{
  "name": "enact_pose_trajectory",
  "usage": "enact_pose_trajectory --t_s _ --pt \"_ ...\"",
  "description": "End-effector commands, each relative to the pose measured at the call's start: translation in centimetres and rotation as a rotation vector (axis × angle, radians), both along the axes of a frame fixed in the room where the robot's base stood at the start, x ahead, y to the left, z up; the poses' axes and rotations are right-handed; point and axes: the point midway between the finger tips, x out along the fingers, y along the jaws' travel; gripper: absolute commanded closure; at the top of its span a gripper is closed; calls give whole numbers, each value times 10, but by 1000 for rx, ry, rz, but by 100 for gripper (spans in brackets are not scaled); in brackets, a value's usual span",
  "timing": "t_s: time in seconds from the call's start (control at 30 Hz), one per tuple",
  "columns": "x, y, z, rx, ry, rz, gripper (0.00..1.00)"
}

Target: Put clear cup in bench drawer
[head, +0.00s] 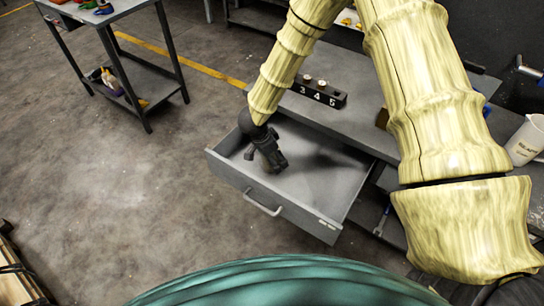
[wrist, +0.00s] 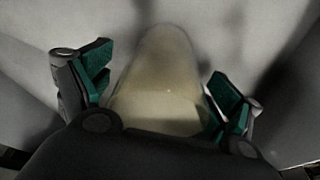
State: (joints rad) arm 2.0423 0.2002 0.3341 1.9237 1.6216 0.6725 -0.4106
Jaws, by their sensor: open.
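The bench drawer (head: 315,194) is pulled open from the grey bench, with its handle at the front. My gripper (head: 273,163) is inside the drawer's outline, pointing down toward its floor, left of the middle. In the wrist view the clear cup (wrist: 160,85) is a see-through, yellowish tapered shape between the green-padded fingers. My gripper also shows there (wrist: 164,90), its fingers open with gaps on both sides of the cup. The drawer floor (wrist: 35,115) lies behind the cup. The cup cannot be made out in the head view.
A black numbered block (head: 318,93) with small items stands on the bench top (head: 345,68). A white jug (head: 527,140) is at the far right. A grey cart (head: 150,78) stands at the upper left. The floor left of the drawer is clear.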

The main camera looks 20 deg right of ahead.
Motion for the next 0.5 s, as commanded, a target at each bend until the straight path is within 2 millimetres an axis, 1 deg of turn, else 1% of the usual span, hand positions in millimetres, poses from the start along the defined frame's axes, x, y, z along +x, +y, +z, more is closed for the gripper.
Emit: enact_pose_trajectory --t_s 0.17,0.5 --pt "-1 5 15 1 -2 1 9" --pt "-5 21 72 2 -2 0 9"
